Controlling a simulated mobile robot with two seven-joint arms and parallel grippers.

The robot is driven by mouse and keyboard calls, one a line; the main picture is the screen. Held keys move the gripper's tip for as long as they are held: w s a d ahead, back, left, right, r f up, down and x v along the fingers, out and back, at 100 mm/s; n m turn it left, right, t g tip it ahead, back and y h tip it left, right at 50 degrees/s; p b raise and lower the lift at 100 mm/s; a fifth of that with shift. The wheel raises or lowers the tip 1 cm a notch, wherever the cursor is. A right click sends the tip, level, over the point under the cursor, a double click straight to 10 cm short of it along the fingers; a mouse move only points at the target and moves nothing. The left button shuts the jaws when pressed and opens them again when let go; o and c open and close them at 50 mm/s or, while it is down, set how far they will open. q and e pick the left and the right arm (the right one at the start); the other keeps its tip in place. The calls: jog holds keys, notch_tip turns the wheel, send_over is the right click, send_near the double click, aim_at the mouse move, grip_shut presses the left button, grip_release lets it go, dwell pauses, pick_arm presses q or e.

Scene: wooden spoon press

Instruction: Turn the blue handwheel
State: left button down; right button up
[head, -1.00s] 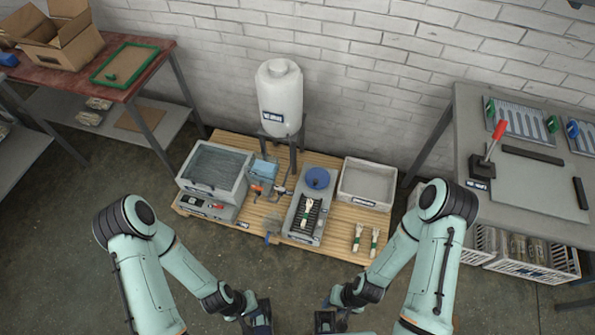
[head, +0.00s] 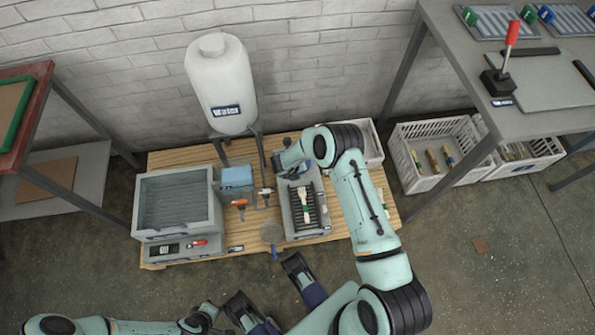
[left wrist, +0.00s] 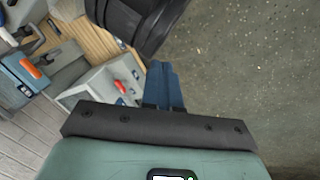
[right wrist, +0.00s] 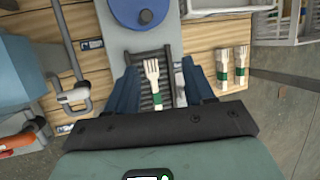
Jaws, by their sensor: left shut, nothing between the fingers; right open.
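The blue handwheel (right wrist: 138,12) sits on the grey press (right wrist: 115,35), at the top of the right wrist view and partly cut off. In the head view my right arm covers it. A wooden fork (right wrist: 152,80) with a green band lies on the press's dark slatted bed (head: 322,208). My right gripper (right wrist: 158,68) is open and empty above the bed, its fingers to either side of the fork in view; the wheel is beyond the fingertips, apart from them. My left gripper (left wrist: 165,66) is shut and empty, low near my base, away from the press.
A grey box with a red lever (head: 180,200) and a white tank (head: 222,85) stand left of the press. Pipes with valves (right wrist: 62,85) are close on its left. A tray (right wrist: 225,5) and more banded forks (right wrist: 232,68) are on its right. Crates (head: 437,155) stand farther right.

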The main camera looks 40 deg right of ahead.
pick_arm(q)
notch_tip(320, 180, down, 5)
jog(key=w+a+b, duration=0.2)
jog(key=w+b, duration=0.1)
pick_arm(e)
jog(key=w+d+f+m+b, duration=0.1)
jog(key=w+d+f+m, duration=0.1)
jog(key=f+m, duration=0.1)
jog(key=w+d+f+m+b, duration=0.2)
jog(key=f+m, duration=0.1)
jog(key=f, duration=0.3)
jog(key=w+d+f+m+b, duration=0.1)
jog(key=w+f+m+b, duration=0.1)
jog(key=f+m, duration=0.2)
jog(key=shift+w+d+f+g, duration=0.25)
jog(key=shift+w+d+g, duration=0.15)
pick_arm(q)
jog(key=s+a+f+n+g, duration=0.1)
jog(key=s+f+g, duration=0.2)
jog(key=s+f, duration=0.4)
jog(key=shift+s+b, duration=0.3)
jog(key=shift+s, duration=1.65)
pick_arm(e)
jog(key=shift+d+f, duration=0.2)
jog(key=shift+f, duration=0.25)
grip_shut()
